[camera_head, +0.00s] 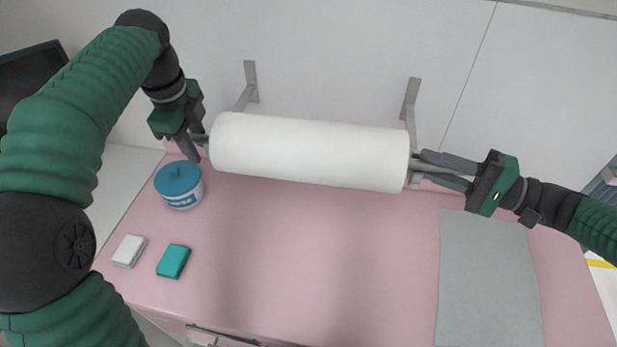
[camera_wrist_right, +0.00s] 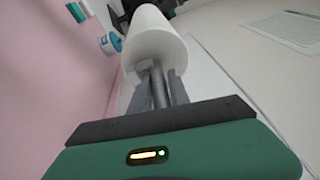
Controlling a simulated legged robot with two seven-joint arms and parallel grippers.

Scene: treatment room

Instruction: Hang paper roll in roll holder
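The white paper roll (camera_head: 310,152) is held level in front of the wall, between my two grippers. It also shows in the right wrist view (camera_wrist_right: 154,42). The roll holder's two grey wall brackets stand behind it, the left bracket (camera_head: 250,82) and the right bracket (camera_head: 411,98); their lower parts are partly hidden by the roll. My left gripper (camera_head: 196,142) is shut on the rod end at the roll's left side. My right gripper (camera_head: 428,166) has its fingers around the rod at the right end; the rod (camera_wrist_right: 157,85) shows between the fingers. Whether the rod touches the brackets is unclear.
Below is a pink tabletop (camera_head: 300,260) with a clear middle. A blue-lidded tub (camera_head: 179,185), a white box (camera_head: 129,251) and a teal box (camera_head: 173,261) are at left. A grey cloth (camera_head: 487,280) lies at right. A dark screen (camera_head: 30,75) is at far left.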

